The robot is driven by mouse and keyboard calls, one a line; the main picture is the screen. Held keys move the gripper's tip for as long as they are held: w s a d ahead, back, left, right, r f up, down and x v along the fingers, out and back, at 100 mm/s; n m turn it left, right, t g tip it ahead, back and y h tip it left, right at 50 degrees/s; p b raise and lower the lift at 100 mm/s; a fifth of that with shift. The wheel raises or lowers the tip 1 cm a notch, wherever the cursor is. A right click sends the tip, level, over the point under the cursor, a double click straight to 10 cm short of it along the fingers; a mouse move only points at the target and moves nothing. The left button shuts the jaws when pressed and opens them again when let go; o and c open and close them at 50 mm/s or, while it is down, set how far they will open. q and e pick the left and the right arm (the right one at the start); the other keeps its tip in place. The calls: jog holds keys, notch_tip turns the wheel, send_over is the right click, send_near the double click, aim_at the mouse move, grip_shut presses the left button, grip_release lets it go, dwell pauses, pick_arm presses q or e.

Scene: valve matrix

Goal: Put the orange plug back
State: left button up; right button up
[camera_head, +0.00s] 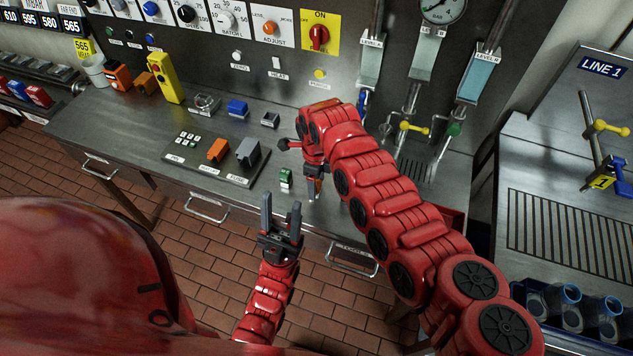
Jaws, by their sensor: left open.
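An orange plug-like block (218,150) sits on a dark labelled plate (205,174) on the grey bench, beside a grey block (248,151). Whether it is seated in a socket is too small to tell. My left gripper (281,203) is open and empty, fingers pointing up in the picture, at the bench's front edge. It is below and to the right of the plate. My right gripper (313,190) points down near the front edge, right of a small green block (286,178). My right arm partly hides its fingers, and whether they hold anything is unclear.
More orange blocks (117,76) and a yellow block (164,78) stand at the back left. A control panel (235,55) rises behind the bench. Pipes and valves (413,128) are on the right.

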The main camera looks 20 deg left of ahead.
jog(key=shift+s+a, duration=0.1)
jog(key=shift+r, duration=0.35)
jog(key=shift+w+r, duration=0.2)
jog(key=shift+r, duration=0.05)
notch_tip(320, 180, up, 11)
jog(key=b, duration=0.2)
jog(key=shift+s+r+b, duration=0.15)
jog(key=shift+b, duration=0.25)
